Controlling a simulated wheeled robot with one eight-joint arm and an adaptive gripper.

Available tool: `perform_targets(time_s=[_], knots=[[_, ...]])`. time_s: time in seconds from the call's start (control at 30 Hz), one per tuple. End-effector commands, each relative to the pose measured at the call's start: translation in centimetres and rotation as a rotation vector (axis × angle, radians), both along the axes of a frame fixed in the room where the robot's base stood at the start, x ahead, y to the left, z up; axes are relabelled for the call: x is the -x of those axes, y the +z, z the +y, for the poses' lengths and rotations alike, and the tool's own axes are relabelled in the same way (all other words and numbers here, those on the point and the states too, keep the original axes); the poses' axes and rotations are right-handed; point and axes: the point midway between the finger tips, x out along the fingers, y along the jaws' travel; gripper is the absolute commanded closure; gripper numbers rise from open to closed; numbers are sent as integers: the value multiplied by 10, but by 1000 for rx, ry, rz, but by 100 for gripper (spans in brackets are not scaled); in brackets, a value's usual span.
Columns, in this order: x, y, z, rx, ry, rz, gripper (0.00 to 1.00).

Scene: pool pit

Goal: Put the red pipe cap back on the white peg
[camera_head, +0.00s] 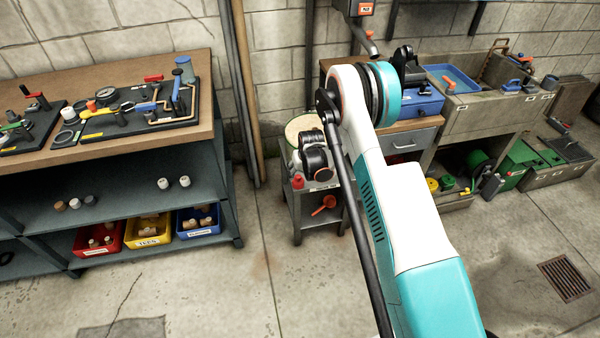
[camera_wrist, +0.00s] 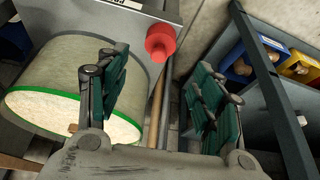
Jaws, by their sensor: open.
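A small red cap (camera_head: 297,181) sits at the front edge of the small grey stand in the head view. In the wrist view the red cap (camera_wrist: 160,42) shows as a round, stepped piece beside the stand's grey edge. My gripper (camera_wrist: 160,75) is open, its two dark green fingers wide apart and empty. The cap appears in the gap between the fingers, towards their tips; I see no contact. I cannot make out a white peg; the red cap may hide it. In the head view my wrist covers part of the stand top.
A pale drum with a green rim (camera_wrist: 75,118) stands close by the left finger. The small stand (camera_head: 325,205) has an orange tool on its lower shelf. A workbench (camera_head: 110,140) with bins is at left, a sink unit (camera_head: 490,115) at right. Floor between is clear.

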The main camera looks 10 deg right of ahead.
Motion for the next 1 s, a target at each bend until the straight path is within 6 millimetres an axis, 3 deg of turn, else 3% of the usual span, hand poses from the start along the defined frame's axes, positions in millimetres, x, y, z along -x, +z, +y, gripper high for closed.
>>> perform_targets(time_s=[0.27,0.47,0.67,1.0], knots=[[6,33,0,0,-2,-5,39],[14,112,0,1,-10,-25,39],[37,197,1,1,-18,-49,39],[106,317,2,0,-33,-90,39]])
